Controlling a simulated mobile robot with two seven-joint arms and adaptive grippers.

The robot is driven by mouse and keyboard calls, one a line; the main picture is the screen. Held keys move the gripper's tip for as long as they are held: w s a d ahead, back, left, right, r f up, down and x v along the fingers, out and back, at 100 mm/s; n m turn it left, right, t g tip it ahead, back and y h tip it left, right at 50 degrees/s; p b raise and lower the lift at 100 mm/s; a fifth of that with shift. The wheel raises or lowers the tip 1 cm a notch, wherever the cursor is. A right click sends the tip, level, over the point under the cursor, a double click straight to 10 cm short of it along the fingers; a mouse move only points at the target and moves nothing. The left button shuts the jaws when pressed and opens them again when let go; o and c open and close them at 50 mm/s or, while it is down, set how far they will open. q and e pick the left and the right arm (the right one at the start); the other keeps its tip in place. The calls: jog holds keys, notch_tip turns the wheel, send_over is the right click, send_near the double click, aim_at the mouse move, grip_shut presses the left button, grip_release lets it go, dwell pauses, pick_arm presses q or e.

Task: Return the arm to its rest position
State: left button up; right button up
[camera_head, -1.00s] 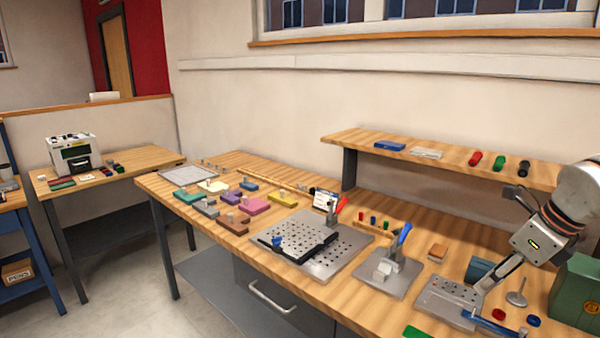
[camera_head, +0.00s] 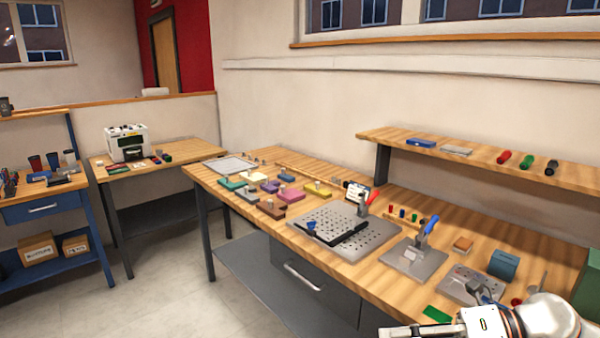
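My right arm (camera_head: 545,319) comes in at the bottom right corner, low in front of the bench. Its gripper (camera_head: 400,332) points left along the bottom edge of the picture. The lower part of the gripper is cut off by the frame, so I cannot tell whether its fingers are open or shut. I see nothing held in the visible part. My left arm and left gripper are not in view.
A shelf (camera_head: 480,160) stands behind. A white machine (camera_head: 127,143) sits on the side table. The floor (camera_head: 170,280) at left is clear.

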notch_tip(320, 180, down, 13)
jog(key=w+m+t+h, duration=0.2)
jog(key=m+t+h, duration=0.3)
jog(key=m+t, duration=1.25)
jog(key=s+f+m+g+h, duration=0.3)
jog(key=s+f+m+g, duration=0.2)
jog(key=f, duration=0.5)
jog(key=s+f+m+g+h, duration=0.3)
jog(key=s+f+m+g, duration=0.3)
jog(key=s+f+m, duration=0.3)
jog(key=shift+s+f+m, duration=0.4)
jog(key=shift+f+m, duration=0.3)
jog(key=shift+m, duration=0.55)
